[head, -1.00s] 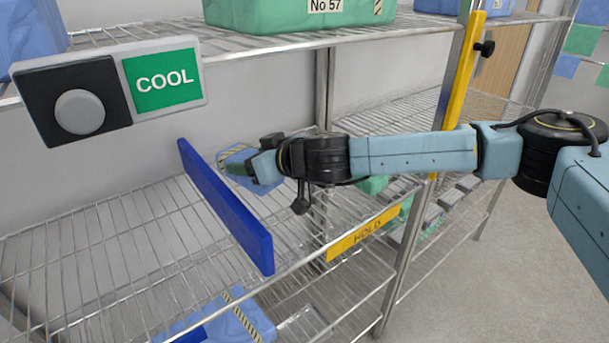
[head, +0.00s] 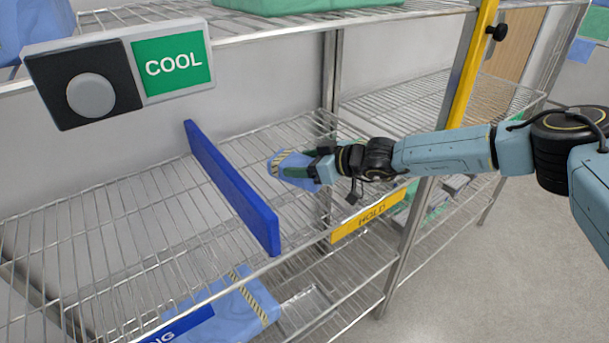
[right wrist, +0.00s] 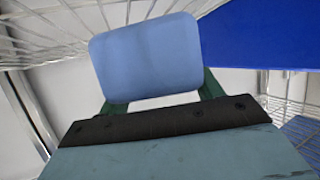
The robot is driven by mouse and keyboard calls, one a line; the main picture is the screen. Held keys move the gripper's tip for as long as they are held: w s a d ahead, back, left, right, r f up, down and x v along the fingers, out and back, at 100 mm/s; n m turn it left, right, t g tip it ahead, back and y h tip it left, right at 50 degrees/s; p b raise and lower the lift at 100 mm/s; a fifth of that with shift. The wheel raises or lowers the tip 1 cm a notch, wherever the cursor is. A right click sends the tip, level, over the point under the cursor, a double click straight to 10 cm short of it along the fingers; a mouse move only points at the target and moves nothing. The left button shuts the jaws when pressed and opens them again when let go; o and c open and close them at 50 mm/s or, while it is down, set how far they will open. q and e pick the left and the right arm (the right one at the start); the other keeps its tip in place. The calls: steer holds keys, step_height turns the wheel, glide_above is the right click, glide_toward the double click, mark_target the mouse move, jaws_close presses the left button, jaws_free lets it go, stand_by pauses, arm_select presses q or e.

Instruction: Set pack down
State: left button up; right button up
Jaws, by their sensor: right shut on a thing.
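A blue pack (head: 291,166) with a yellow-and-black striped band is held in my right gripper (head: 314,168). It is at the wire shelf (head: 130,205), on the right side of the blue divider (head: 232,188), in the section above the yellow HOLD label (head: 368,213). I cannot tell whether it touches the wires. In the right wrist view the pack (right wrist: 147,57) sits between the green fingers, and the divider (right wrist: 262,36) stands at upper right. My left gripper is not in view.
A COOL sign with a round grey knob (head: 90,95) hangs on the upper shelf edge at left. A steel post with a yellow strip (head: 470,65) stands right of the section. Another blue striped pack (head: 225,310) lies on the shelf below. The section left of the divider is bare.

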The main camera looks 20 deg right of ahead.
steer(key=shift+f, duration=1.9)
steer(key=shift+f, duration=0.1)
steer(key=o, duration=1.2)
steer(key=shift+c, duration=0.2)
steer(key=p+v, duration=0.1)
steer(key=v, duration=1.1)
